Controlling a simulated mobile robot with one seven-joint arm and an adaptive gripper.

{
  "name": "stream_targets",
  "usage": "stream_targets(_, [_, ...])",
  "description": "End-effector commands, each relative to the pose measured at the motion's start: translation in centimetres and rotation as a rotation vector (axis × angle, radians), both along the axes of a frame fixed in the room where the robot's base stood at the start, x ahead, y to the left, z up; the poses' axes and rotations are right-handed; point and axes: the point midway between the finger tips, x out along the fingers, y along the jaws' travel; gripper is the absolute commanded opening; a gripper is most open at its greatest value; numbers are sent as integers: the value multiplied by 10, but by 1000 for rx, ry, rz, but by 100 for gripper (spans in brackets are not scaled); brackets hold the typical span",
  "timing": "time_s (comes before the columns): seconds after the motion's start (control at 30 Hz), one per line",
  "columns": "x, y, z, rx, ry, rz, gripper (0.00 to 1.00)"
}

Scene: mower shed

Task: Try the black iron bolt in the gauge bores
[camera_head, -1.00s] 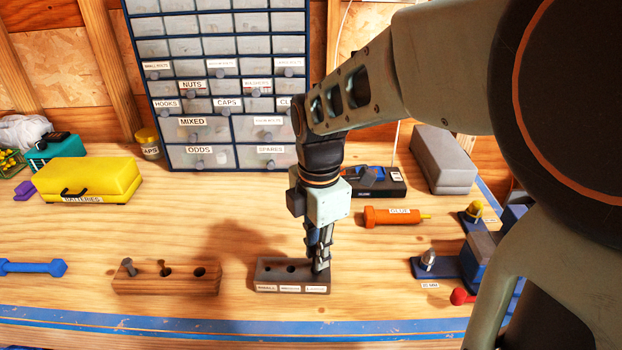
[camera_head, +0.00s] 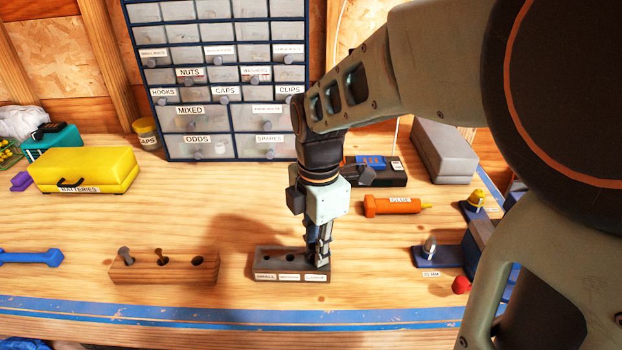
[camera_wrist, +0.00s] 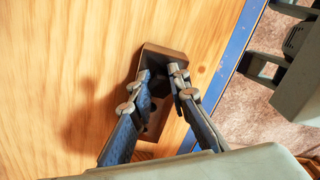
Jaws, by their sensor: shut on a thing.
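The dark gauge block (camera_head: 264,265) lies on the bench with a row of bores and labels that look like small, medium and large. Two bores at its left and middle show open. My gripper (camera_head: 320,257) points down at the block's right end, over the bore by the large label. In the wrist view my gripper (camera_wrist: 158,73) has its fingertips close above the gauge block (camera_wrist: 163,53). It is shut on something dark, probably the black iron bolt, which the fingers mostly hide. I cannot tell how deep it sits in the bore.
Bench between the blocks is clear.

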Motion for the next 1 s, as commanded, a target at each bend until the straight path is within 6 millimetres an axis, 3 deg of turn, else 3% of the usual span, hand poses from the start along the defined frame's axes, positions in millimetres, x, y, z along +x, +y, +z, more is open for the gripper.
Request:
stream_targets(0.03, [0,0,-1,0,0,0,17])
stream_targets(0.2, [0,0,-1,0,0,0,36])
stream_targets(0.53, [0,0,2,0,-1,0,36])
stream_targets(1.0, [1,0,68,1,-3,0,36])
